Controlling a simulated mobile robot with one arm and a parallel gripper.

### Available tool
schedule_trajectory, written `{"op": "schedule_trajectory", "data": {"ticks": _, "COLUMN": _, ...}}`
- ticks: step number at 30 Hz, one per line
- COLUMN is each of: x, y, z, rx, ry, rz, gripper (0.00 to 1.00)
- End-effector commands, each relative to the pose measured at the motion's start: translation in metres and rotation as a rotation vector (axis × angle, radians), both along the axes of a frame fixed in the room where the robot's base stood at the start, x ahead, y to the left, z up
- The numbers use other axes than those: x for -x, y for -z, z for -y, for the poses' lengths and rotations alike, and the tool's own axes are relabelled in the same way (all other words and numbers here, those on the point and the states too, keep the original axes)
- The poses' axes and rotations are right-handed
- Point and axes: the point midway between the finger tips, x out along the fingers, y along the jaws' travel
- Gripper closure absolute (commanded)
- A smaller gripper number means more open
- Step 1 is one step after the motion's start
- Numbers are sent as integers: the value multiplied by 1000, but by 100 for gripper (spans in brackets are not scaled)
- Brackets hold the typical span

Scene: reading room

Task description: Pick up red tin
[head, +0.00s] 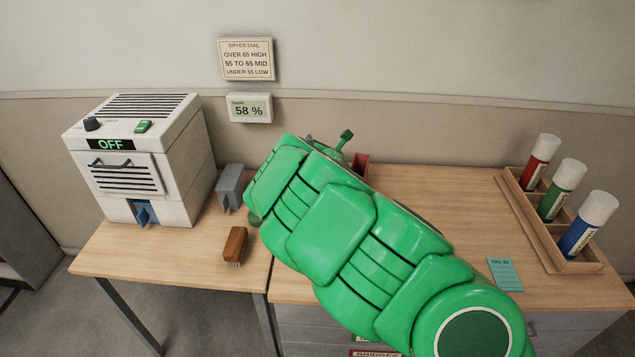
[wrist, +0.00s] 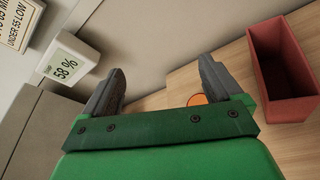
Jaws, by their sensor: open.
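The red tin (head: 540,160) is a red cylinder with a white cap and a pale label. It stands in the left-hand place of a wooden rack (head: 527,222) at the right of the desk in the head view. My gripper (wrist: 158,82) is open, its two dark fingers apart with nothing between them. It is over the middle of the desk, well to the left of the red tin. The head view mostly hides it behind my green arm. The red tin is not in the wrist view.
A green tin (head: 558,199) and a blue tin (head: 584,232) share the rack. A red open box (wrist: 263,60) stands near my gripper. A white dryer (head: 150,160), grey block (head: 230,185) and brush (head: 235,245) are at left. Desk left of the rack is clear.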

Motion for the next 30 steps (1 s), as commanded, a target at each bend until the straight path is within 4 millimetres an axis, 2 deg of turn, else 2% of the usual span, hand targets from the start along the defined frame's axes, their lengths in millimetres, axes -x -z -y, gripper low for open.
{"op": "schedule_trajectory", "data": {"ticks": 1, "x": 6, "y": 29, "z": 1, "rx": 87, "ry": -36, "rz": -17, "gripper": 7}}
{"op": "schedule_trajectory", "data": {"ticks": 3, "x": 16, "y": 63, "z": 2, "rx": 205, "ry": -92, "rz": -31, "gripper": 7}}
{"op": "schedule_trajectory", "data": {"ticks": 6, "x": 28, "y": 97, "z": 2, "rx": 338, "ry": -164, "rz": -39, "gripper": 7}}
{"op": "schedule_trajectory", "data": {"ticks": 9, "x": 37, "y": 120, "z": 2, "rx": 425, "ry": -215, "rz": -46, "gripper": 7}}
{"op": "schedule_trajectory", "data": {"ticks": 15, "x": 39, "y": 137, "z": 1, "rx": 479, "ry": -251, "rz": -47, "gripper": 7}}
{"op": "schedule_trajectory", "data": {"ticks": 22, "x": 24, "y": 141, "z": -4, "rx": 474, "ry": -251, "rz": -42, "gripper": 7}}
{"op": "schedule_trajectory", "data": {"ticks": 30, "x": 16, "y": 144, "z": -5, "rx": 474, "ry": -248, "rz": -44, "gripper": 7}}
